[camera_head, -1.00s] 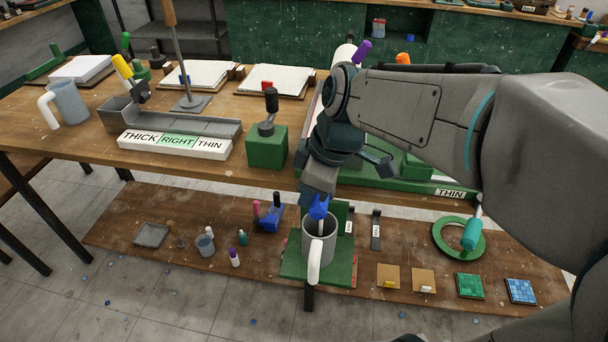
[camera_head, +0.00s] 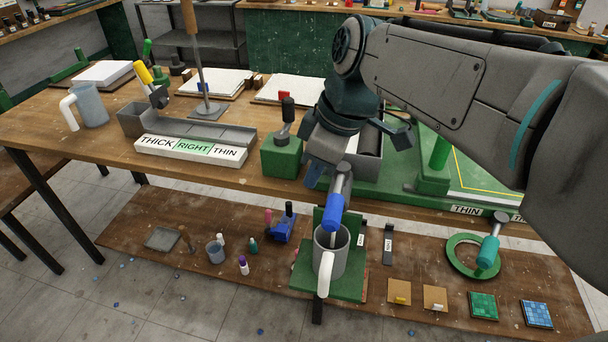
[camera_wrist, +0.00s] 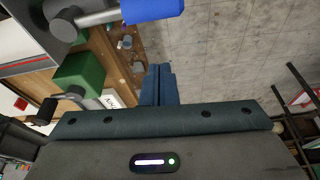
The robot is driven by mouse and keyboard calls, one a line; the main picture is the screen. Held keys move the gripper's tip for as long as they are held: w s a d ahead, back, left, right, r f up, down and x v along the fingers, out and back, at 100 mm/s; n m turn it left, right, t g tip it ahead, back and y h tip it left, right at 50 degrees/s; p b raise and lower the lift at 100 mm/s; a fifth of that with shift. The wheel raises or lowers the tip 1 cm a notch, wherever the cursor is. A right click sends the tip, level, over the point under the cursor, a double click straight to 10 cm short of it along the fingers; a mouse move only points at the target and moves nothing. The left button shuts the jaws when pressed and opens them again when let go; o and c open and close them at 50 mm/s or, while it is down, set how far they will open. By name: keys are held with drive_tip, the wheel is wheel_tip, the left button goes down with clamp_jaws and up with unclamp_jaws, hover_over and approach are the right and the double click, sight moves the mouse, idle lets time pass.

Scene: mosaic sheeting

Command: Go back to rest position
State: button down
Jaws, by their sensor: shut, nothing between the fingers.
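My gripper (camera_head: 314,176) is shut and empty, just above and left of the blue-handled tool. Its closed fingers show in the wrist view (camera_wrist: 160,84), pointing over the floor and the table's edge. The blue-handled tool (camera_head: 333,212) stands in a grey mug (camera_head: 328,262) with a white handle, on a green stand (camera_head: 355,288) at the low front shelf. Its blue handle also shows at the top of the wrist view (camera_wrist: 152,9), apart from the fingers. My arm hides part of the table behind the gripper.
A green block with a black knob (camera_head: 282,157) stands on the table left of my gripper. A grey tray (camera_head: 200,131) lies further left. The low shelf (camera_head: 190,265) holds small bottles, tiles and a green ring (camera_head: 455,262). Open floor lies in front.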

drive_tip(key=shift+v, duration=0.8)
drive_tip(key=shift+d, duration=0.1)
drive_tip(key=s+d+f+m+h+p, duration=0.1)
drive_tip(key=s+d+f+m, duration=0.2)
drive_tip(key=d+f+m, duration=0.1)
drive_tip(key=s+d+f+m+t+h+p, duration=0.1)
drive_tip(key=s+d+f+m+h+p, duration=0.1)
drive_tip(key=d+f+m, duration=0.3)
drive_tip(key=s+m, duration=0.1)
drive_tip(key=m, duration=0.3)
drive_tip(key=shift+s+f+m, duration=0.2)
drive_tip(key=shift+f+m, duration=0.1)
drive_tip(key=shift+f, duration=0.05)
